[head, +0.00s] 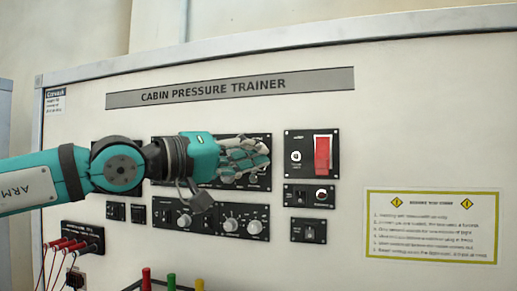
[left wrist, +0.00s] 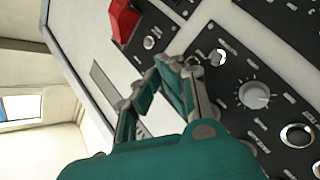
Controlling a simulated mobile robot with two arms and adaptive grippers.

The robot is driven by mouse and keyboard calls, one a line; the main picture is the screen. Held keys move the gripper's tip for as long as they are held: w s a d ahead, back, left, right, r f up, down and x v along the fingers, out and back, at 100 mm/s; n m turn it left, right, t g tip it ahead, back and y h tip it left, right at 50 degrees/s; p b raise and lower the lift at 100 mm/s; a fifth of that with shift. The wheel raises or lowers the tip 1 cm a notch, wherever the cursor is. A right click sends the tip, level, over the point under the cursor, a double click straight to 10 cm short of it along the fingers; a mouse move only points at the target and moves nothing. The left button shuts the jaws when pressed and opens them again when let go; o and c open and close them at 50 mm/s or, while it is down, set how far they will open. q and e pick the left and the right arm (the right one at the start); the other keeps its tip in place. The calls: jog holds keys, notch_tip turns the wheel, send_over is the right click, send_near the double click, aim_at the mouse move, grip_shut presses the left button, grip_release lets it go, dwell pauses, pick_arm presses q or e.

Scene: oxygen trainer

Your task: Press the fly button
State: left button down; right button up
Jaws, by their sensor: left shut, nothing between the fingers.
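The cabin pressure trainer board (head: 400,120) fills the head view. No label reading "fly" is legible, so I cannot tell which control is the fly button. My left gripper (head: 262,152) is shut and empty, in front of the upper middle black panel (head: 262,182) and hiding much of it. In the left wrist view the shut fingertips (left wrist: 168,68) appear close to a black panel (left wrist: 230,80) with a small switch (left wrist: 219,57) and a grey knob (left wrist: 255,95). I cannot tell whether they touch it. My right gripper is not in view.
A red switch (head: 322,154) sits right of the gripper, above small panels (head: 308,196). Knobs (head: 231,225) sit below. Red plugs with cables (head: 75,243) are at lower left. Coloured posts (head: 146,278) stand at the bottom. A yellow-bordered notice (head: 432,226) is at right.

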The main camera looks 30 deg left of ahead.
pick_arm(q)
jog(key=shift+w+a+r, duration=0.1)
jog(key=shift+w+a, duration=0.1)
jog(key=shift+w, duration=0.4)
dwell(1.1)
jog(key=shift+s+d+b, duration=0.2)
jog(key=shift+s+b, duration=0.35)
jog(key=shift+s, duration=0.2)
